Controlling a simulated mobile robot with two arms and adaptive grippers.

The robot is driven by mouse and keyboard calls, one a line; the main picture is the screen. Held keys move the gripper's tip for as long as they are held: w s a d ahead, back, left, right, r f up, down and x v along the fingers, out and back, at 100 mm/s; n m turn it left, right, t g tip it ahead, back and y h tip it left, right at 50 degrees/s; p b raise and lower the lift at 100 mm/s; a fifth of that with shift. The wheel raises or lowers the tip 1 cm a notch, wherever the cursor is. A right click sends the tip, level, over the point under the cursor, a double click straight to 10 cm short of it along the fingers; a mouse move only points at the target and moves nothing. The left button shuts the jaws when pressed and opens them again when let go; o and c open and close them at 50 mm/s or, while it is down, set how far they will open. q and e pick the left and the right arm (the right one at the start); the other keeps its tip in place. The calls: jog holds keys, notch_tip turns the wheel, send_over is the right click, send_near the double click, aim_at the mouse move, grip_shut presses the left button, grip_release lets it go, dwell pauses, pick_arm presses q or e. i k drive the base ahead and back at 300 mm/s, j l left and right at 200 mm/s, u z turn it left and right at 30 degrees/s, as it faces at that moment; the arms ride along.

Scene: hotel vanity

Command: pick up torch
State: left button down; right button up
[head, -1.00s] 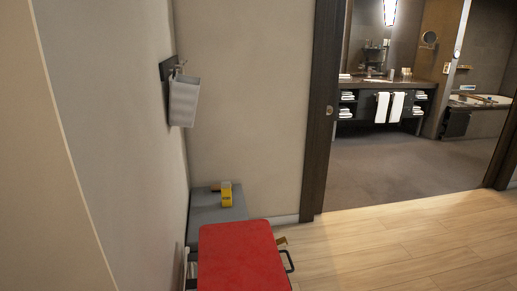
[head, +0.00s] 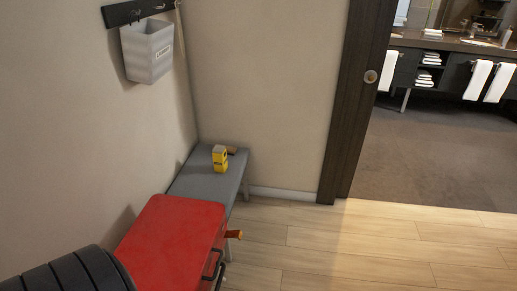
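I cannot single out the torch for certain. A small yellow upright object (head: 220,159) with dark markings stands on the grey bench (head: 205,184). A brown item (head: 232,150) lies just behind it, partly hidden. Neither of my grippers shows in the head view.
The red box, with a dark handle (head: 214,265), is in front of the bench, against the left wall. A grey wall bin (head: 149,52) hangs above. A dark ribbed shape fills the bottom left corner. Wooden floor (head: 340,245) at right is clear.

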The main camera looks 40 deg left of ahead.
aim_at(221, 164)
jog(key=i+u, duration=0.35)
jog(key=i+l+u, duration=0.2)
jog(key=i+u, duration=0.15)
jog(key=i, duration=0.15)
jog(key=i+l+u, duration=0.25)
jog(key=i+u, duration=0.15)
